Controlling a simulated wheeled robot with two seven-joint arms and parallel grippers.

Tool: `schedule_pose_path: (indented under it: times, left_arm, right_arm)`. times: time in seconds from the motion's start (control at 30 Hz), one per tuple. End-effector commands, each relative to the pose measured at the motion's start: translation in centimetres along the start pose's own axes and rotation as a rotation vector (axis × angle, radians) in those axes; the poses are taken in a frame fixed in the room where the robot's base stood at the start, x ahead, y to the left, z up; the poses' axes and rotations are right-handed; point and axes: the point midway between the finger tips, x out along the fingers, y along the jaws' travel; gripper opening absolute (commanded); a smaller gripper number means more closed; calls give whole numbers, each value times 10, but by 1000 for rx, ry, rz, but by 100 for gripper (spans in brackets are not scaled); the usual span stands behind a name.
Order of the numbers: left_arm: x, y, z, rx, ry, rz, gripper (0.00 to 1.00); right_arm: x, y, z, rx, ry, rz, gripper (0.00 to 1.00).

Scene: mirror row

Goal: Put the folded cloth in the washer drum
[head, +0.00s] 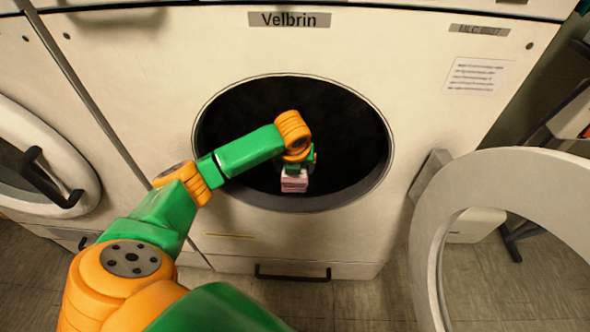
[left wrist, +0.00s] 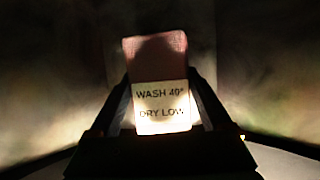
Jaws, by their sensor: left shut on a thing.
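The washer (head: 400,50) is cream, with a "Velbrin" plate above its round opening. The dark drum (head: 350,135) shows through that opening. My left arm comes in from the left, and its gripper (head: 294,180) is at the opening, in front of the drum's lower middle. It is shut on the folded cloth (head: 294,184), which looks pinkish with a pale label. In the left wrist view the cloth (left wrist: 155,60) stands between the fingers (left wrist: 160,112), with a label reading "WASH 40°" and "DRY LOW". How deep the cloth sits is hard to tell. My right gripper is out of view.
The washer's round door (head: 436,240) stands open at the right. A neighbouring machine with a closed round door (head: 85,180) is at the left. A paper notice (head: 478,76) is on the washer's upper right. The drum's dark inside looks empty.

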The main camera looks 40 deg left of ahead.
Motion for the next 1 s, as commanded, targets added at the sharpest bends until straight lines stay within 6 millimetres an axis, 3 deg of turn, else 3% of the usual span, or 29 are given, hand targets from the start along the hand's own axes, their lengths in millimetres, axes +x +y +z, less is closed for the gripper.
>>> schedule_pose_path:
  times: [0.23,0.27,0.3,0.33,0.6,0.8,1.0]
  left_arm:
    - [2,0,-1,0,-1,-1,24]
    - [2,0,-1,0,0,-1,85]
    - [1,0,0,0,-1,-1,95]
    - [1,0,0,0,0,-1,100]
    - [-4,0,2,0,-1,-1,100]
    - [-51,-1,3,2,-3,-3,100]
    - [-76,-1,1,0,-1,-1,100]
  right_arm:
    - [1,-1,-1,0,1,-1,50]
    - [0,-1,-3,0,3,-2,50]
    - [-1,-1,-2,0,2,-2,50]
    - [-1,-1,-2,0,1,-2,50]
    - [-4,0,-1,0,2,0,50]
    - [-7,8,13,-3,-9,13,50]
    - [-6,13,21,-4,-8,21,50]
